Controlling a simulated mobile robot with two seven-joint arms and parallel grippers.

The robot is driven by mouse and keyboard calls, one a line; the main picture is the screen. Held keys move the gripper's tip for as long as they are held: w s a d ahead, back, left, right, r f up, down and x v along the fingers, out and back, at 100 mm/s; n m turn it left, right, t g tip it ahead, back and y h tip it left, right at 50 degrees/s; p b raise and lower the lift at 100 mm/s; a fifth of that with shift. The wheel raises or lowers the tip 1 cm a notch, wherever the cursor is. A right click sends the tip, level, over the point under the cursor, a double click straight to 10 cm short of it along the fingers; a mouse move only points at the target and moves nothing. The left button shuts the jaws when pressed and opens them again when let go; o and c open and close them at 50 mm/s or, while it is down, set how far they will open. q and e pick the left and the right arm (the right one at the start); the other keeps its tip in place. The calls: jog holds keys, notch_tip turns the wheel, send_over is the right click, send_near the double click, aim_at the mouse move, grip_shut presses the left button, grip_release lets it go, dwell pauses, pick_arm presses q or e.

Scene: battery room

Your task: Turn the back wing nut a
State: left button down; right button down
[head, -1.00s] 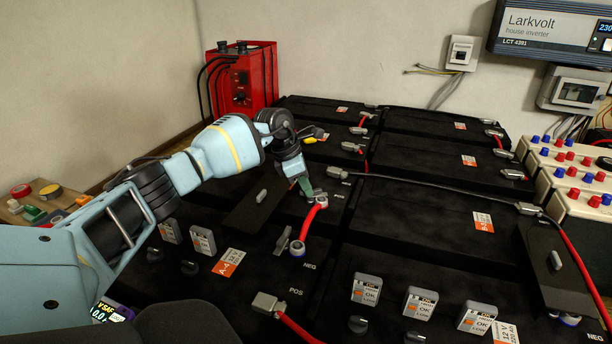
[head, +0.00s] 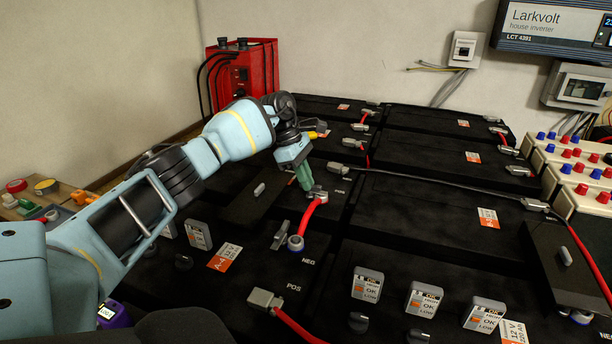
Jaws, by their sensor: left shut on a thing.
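My left gripper (head: 306,186) comes in from the left and points down at the back end of a short red cable (head: 311,215). Its green fingertips are shut on the back wing nut (head: 318,192), a small grey piece on the terminal there, largely hidden by the fingers. A front grey wing nut (head: 280,236) stands at the cable's near end, above a blue-ringed post by the NEG mark. The right gripper is not in view.
Black batteries (head: 432,212) fill the middle. Just left of my gripper lies a dark cover plate (head: 245,205) with a grey handle. A long black cable (head: 440,180) runs right from near the gripper. A red charger box (head: 243,75) stands at the back left.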

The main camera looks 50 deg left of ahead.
pick_arm(q)
jog(key=shift+r, duration=0.1)
jog(key=c, duration=1.5)
grip_release()
jog(key=shift+p+v, duration=0.5)
jog(key=shift+v, duration=3.4)
